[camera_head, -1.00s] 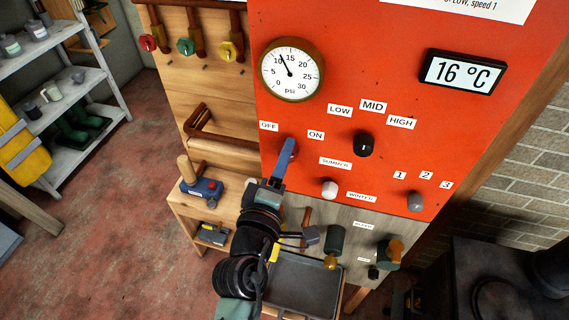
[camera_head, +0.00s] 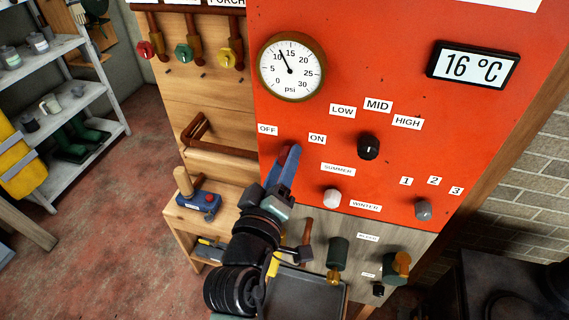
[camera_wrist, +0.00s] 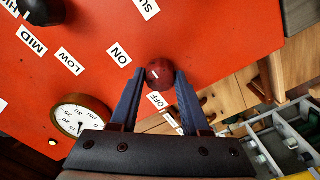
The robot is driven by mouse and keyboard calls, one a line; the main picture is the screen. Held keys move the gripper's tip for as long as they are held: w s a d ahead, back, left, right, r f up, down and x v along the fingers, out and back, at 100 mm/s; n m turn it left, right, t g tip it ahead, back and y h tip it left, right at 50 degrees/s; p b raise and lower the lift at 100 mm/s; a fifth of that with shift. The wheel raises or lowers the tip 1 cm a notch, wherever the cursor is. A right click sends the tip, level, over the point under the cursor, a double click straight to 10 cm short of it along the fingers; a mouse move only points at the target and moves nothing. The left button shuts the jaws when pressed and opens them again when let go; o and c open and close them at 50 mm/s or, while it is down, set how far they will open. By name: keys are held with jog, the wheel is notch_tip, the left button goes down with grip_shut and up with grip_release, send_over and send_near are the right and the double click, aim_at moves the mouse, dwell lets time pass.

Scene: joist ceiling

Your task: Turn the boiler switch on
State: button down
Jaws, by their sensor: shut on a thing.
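The boiler switch is a round dark red knob (camera_wrist: 160,74) on the orange-red panel (camera_wrist: 215,35), between the OFF label (camera_head: 268,130) and the ON label (camera_head: 317,139). In the wrist view a small white mark shows on the knob; its exact direction is hard to tell. My gripper (camera_wrist: 161,78) has one blue finger on each side of the knob, shut on it. In the head view my gripper (camera_head: 289,158) is at the panel below these labels, and its fingers hide most of the knob.
On the panel, a black knob (camera_head: 369,146), a white knob (camera_head: 332,197) and a grey knob (camera_head: 423,209) stand right of my gripper. A pressure gauge (camera_head: 291,67) is above it. A wooden bench (camera_head: 190,222) with a blue tool is at left.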

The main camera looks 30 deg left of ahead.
jog(key=shift+c, duration=1.9)
grip_release()
jog(key=shift+s, duration=0.15)
jog(key=b+v, duration=0.3)
jog(key=v, duration=0.9)
jog(key=shift+s, duration=0.3)
jog(key=shift+d, duration=0.1)
